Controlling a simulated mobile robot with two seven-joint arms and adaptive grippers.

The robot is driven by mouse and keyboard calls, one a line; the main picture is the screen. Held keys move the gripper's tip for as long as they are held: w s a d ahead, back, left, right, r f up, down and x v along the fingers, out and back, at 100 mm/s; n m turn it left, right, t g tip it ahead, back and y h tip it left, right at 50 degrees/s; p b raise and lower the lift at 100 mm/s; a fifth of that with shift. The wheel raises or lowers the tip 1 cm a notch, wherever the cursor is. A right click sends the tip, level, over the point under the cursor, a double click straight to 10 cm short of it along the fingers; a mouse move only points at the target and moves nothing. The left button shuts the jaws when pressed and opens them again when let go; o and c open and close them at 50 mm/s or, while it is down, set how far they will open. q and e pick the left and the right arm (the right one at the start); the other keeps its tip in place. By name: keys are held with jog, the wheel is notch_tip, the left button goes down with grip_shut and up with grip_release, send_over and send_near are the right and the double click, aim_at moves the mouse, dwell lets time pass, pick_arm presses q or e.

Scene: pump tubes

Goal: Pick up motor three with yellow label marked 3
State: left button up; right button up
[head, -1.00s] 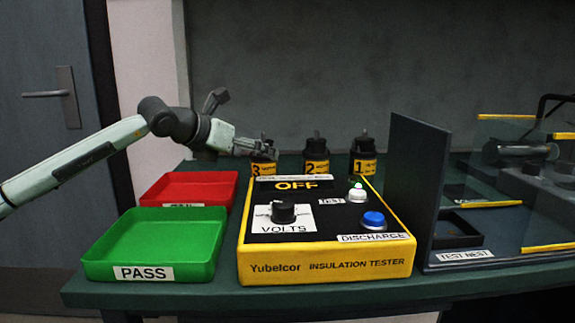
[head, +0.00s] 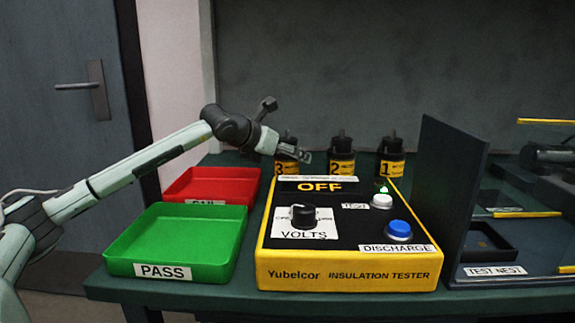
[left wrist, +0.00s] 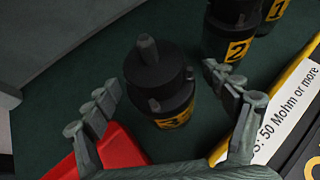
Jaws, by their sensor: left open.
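Motor three (head: 288,142) is a black cylinder with a yellow label marked 3, standing behind the tester's left back corner. In the left wrist view motor three (left wrist: 158,75) stands upright between the spread fingers, its label partly visible below. My left gripper (head: 298,155) reaches in from the left at motor three and partly covers it in the head view. The left gripper (left wrist: 160,85) is open, one finger on each side of the motor, with gaps visible. Contact is not seen. My right gripper is not in view.
Motor two (head: 341,158) and motor one (head: 391,158) stand to the right. The yellow insulation tester (head: 350,274) is in front, reading OFF. A red tray (head: 213,184) and a green PASS tray (head: 215,270) lie left. A dark panel (head: 450,200) borders the test nest.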

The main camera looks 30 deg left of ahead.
pick_arm(q)
jog(key=shift+w, duration=0.1)
jog(key=c, duration=1.9)
jog(key=shift+r, duration=0.3)
grip_shut()
